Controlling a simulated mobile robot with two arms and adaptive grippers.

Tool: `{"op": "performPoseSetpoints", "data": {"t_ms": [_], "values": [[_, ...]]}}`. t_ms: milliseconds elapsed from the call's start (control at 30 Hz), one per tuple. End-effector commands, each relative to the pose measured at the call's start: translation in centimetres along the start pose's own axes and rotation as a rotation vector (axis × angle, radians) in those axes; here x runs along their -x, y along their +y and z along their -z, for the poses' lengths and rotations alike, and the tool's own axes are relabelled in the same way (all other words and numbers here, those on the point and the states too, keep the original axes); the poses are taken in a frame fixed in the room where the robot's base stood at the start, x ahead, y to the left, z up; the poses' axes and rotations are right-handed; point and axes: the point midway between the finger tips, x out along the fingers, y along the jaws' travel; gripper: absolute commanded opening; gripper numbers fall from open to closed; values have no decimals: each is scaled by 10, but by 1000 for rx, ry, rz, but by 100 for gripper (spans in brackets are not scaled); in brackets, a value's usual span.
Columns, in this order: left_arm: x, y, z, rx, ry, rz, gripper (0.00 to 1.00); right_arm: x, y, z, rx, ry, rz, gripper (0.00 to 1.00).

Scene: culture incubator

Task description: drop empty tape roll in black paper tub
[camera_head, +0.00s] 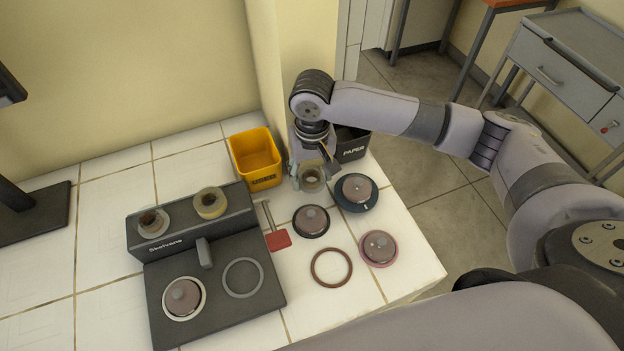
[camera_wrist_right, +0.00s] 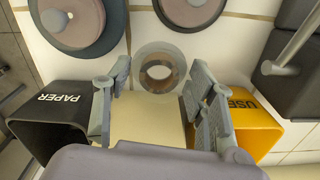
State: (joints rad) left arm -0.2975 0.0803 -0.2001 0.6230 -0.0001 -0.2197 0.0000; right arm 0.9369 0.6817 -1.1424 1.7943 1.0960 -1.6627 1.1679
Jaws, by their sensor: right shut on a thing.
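My right gripper (camera_head: 312,172) is shut on a tape roll (camera_head: 311,179), a pale ring with a brown inner core. In the right wrist view the roll (camera_wrist_right: 158,68) sits at the fingertips of the gripper (camera_wrist_right: 157,82). The black paper tub (camera_head: 352,147), marked PAPER, stands just behind and right of the gripper, partly hidden by my arm. In the right wrist view the tub (camera_wrist_right: 48,120) is at the left, beside the gripper. The roll is outside the tub, over or near the white counter; its exact height cannot be told. My left gripper is not in view.
A yellow tub (camera_head: 255,160) marked USED stands left of the gripper. A dark dispenser (camera_head: 213,275) holds two rolls. Several round lidded pieces, a ring (camera_head: 331,267) and a red-headed tool (camera_head: 278,240) lie on the counter. The counter edge is close at the right.

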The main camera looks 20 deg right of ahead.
Motion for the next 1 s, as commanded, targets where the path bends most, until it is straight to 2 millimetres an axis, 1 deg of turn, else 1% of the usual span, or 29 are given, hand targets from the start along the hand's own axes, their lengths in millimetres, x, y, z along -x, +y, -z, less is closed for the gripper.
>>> {"op": "performPoseSetpoints", "data": {"t_ms": [233,600,633,733,1000], "values": [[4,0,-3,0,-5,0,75,-30,0,-1,2,-2,-1,20],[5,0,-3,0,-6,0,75,-35,0,-2,1,-2,0,20],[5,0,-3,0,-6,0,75,-35,0,-1,1,-1,0,53],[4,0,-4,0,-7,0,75,-35,0,-1,1,-1,0,60],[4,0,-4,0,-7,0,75,-35,0,-1,1,0,0,60]]}}
